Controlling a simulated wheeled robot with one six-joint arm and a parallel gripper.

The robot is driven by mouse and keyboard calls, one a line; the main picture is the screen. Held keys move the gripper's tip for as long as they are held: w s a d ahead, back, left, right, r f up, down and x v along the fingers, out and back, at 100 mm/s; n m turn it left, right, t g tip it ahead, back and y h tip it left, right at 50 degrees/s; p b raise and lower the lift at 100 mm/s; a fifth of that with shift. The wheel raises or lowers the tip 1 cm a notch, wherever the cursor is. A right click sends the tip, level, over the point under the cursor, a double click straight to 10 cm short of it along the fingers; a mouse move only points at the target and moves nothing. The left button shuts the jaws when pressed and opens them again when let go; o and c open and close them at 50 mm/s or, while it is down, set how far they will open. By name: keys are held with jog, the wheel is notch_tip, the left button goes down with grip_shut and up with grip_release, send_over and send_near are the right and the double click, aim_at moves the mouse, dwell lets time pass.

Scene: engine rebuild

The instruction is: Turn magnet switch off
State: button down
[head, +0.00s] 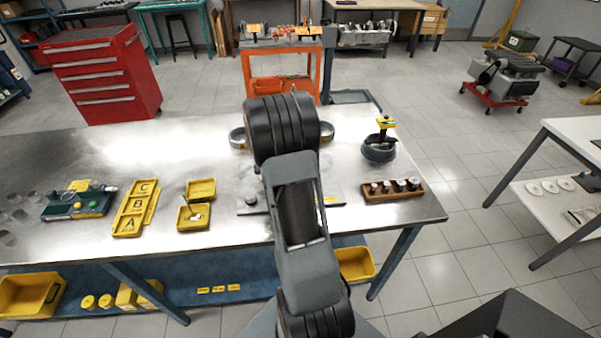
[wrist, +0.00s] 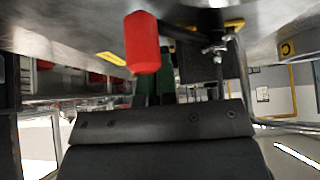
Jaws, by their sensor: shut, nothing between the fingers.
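A red cylindrical handle (wrist: 143,45) shows close up in the wrist view, at upper centre-left. The handle appears beyond the bar, with no clear contact. In the head view my arm hides the gripper and the handle. A grey plate (head: 250,207) on the bench shows partly on both sides of my arm.
The steel bench (head: 90,165) carries yellow lettered trays (head: 133,215), a wooden block with several metal parts (head: 392,190), and a round dark device with a yellow top (head: 380,148). A dark post with a clamp (wrist: 216,45) stands right of the handle in the wrist view.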

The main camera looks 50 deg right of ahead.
jog(key=shift+s+d+f, duration=0.25)
jog(key=shift+f, duration=0.1)
jog(key=shift+f, duration=0.15)
jog(key=b, duration=0.3)
jog(key=shift+w+a+f, duration=0.1)
jog(key=shift+f, duration=0.2)
jog(key=shift+r, duration=0.25)
jog(key=shift+r, duration=0.1)
jog(key=shift+r, duration=0.75)
jog(key=b+v, duration=0.1)
jog(key=v, duration=1.2)
jog(key=shift+w+a, duration=0.4)
